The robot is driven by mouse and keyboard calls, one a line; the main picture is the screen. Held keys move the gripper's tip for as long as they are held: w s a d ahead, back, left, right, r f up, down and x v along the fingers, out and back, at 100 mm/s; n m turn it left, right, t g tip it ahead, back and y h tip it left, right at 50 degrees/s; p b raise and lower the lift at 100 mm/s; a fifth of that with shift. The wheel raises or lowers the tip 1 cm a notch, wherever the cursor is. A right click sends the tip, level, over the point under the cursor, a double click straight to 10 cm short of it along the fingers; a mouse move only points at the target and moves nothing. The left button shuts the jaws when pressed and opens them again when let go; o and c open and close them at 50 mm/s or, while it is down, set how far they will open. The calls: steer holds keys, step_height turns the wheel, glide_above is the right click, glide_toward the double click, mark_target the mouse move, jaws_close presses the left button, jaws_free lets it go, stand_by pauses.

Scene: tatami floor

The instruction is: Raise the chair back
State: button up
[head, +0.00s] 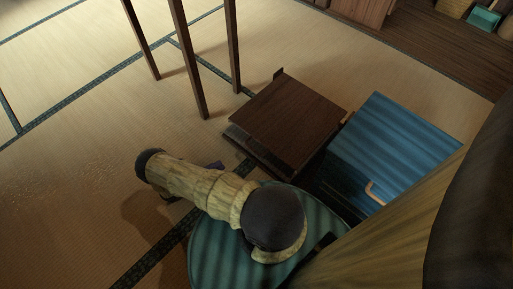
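A low dark-brown wooden piece (290,118), which looks like the chair, is on the tatami right of the picture's middle. Its flat upper panel lies above a lower dark part, with a narrow gap at the near left edge. I cannot tell for sure which panel is the back; no panel stands upright. My arm crosses the lower middle, in front of and left of the chair, and does not visibly touch it. My gripper's fingers cannot be made out in this view.
A blue box-like piece (395,145) with an orange handle (375,192) stands close to the chair's right side. Tall, thin dark legs (188,60) stand behind the chair. Shelving or boxes (485,18) are at the far right. The tatami at left is open.

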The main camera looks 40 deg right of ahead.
steer(key=shift+d, duration=0.1)
steer(key=b+x, duration=0.4)
steer(key=x, duration=1.2)
steer(key=shift+s+d+r, duration=0.2)
steer(key=shift+s+d, duration=0.05)
steer(key=shift+d, duration=0.3)
jaws_close()
